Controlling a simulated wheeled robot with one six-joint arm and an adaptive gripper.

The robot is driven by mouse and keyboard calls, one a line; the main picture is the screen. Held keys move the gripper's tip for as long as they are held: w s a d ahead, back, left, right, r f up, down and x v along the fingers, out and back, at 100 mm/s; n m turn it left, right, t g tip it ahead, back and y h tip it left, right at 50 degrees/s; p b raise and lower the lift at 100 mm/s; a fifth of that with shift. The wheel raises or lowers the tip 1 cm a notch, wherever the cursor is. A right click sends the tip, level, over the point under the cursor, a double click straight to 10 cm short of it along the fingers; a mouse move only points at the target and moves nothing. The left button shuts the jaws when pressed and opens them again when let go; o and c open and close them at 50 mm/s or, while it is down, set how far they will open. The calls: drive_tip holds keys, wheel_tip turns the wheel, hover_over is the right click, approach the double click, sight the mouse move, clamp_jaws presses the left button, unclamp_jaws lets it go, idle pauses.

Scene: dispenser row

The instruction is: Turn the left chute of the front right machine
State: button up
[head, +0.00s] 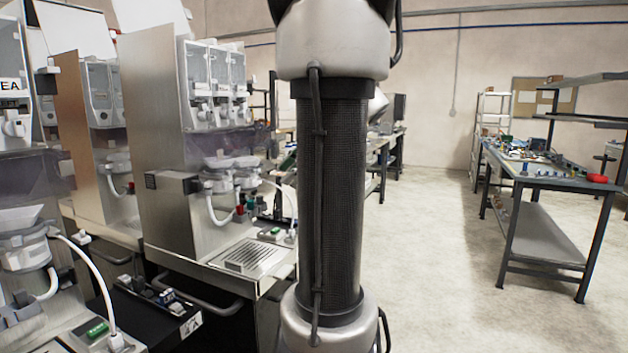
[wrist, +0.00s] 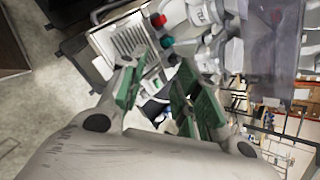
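The front right machine (head: 165,130) is a steel-sided dispenser in the middle left of the head view. A row of clear canisters (head: 213,75) sits high on it, with white chutes (head: 202,113) at their bases; the leftmost is nearest me. White mixing bowls (head: 225,165) are below. The wrist view, turned sideways, shows its drip tray (wrist: 125,40), red and green parts and white bowls (wrist: 208,58). My gripper (wrist: 160,70) is open and empty, its green-padded fingers apart in front of the machine and touching nothing I can make out. The gripper is outside the head view.
Another machine (head: 18,130) stands at the left edge. A black box of small items (head: 155,298) lies between the machines. A workbench (head: 545,180) with clutter is at the right. The floor (head: 430,270) between is clear. My arm hides part of the middle.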

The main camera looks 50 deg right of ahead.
drive_tip(key=s+d, duration=0.1)
drive_tip(key=s+d+f+n+g, duration=0.1)
drive_tip(key=s, duration=0.1)
drive_tip(key=s+d+n+g+h, duration=0.1)
drive_tip(key=shift+s+d+f, duration=0.2)
drive_tip(key=shift+s+f, duration=0.1)
drive_tip(key=shift+f, duration=0.1)
